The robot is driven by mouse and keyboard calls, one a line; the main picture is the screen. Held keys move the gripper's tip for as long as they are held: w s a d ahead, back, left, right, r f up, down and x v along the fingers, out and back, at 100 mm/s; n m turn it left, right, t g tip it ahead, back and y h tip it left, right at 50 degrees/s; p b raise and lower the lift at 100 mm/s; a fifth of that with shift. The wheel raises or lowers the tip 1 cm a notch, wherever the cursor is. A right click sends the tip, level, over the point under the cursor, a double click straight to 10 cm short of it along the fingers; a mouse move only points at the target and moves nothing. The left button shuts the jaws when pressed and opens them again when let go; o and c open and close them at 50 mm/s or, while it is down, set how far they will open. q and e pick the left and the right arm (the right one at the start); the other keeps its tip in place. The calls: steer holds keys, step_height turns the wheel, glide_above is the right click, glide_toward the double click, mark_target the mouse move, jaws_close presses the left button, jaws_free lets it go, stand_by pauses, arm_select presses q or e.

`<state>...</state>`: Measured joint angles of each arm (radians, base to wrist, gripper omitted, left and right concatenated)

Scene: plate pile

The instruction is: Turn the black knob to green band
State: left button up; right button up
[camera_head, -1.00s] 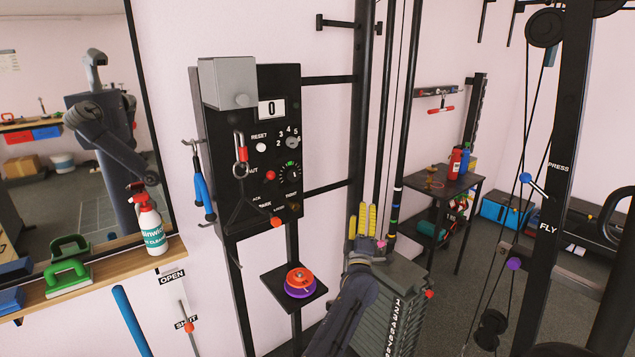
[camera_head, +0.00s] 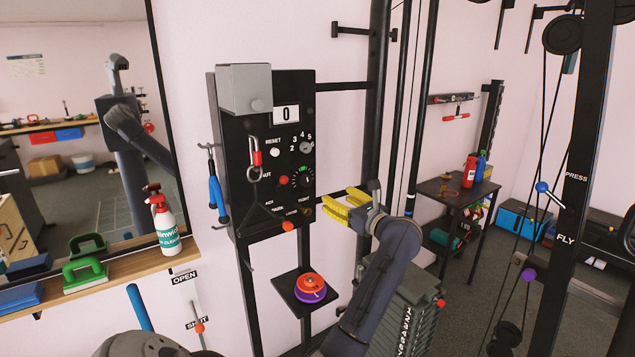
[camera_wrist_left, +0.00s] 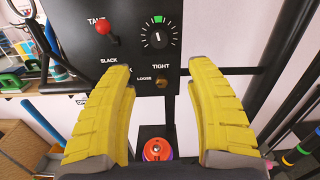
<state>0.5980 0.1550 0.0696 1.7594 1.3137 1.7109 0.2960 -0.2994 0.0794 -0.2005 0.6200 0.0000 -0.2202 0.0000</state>
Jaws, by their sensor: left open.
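The black knob (camera_head: 303,178) sits on the lower right of the upright black panel (camera_head: 232,160), ringed by white marks with a green band (camera_head: 303,168) at the top. In the left wrist view the knob (camera_wrist_left: 157,38) shows a white line at its centre, and the green band (camera_wrist_left: 158,19) lies above it. My left gripper (camera_head: 338,204), with yellow fingers, is open and empty just right of the panel, a little below the knob and apart from it. In the left wrist view its fingers (camera_wrist_left: 160,76) frame the panel's lower edge. My right gripper is not in view.
A red-tipped lever (camera_head: 255,181) and a numbered selector (camera_head: 306,146) are close to the knob. A small shelf (camera_head: 284,283) with an orange-and-purple disc stands below. Black uprights stand to the right.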

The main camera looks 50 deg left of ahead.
mark_target(308, 181)
arm_select(q)
steer(key=a, duration=0.5)
steer(key=w+a, duration=0.1)
steer(key=a, duration=0.5)
steer(key=w+a, duration=0.1)
steer(key=a, duration=0.5)
steer(key=shift+w+a+f, duration=0.1)
steer(key=shift+w, duration=0.05)
jaws_close()
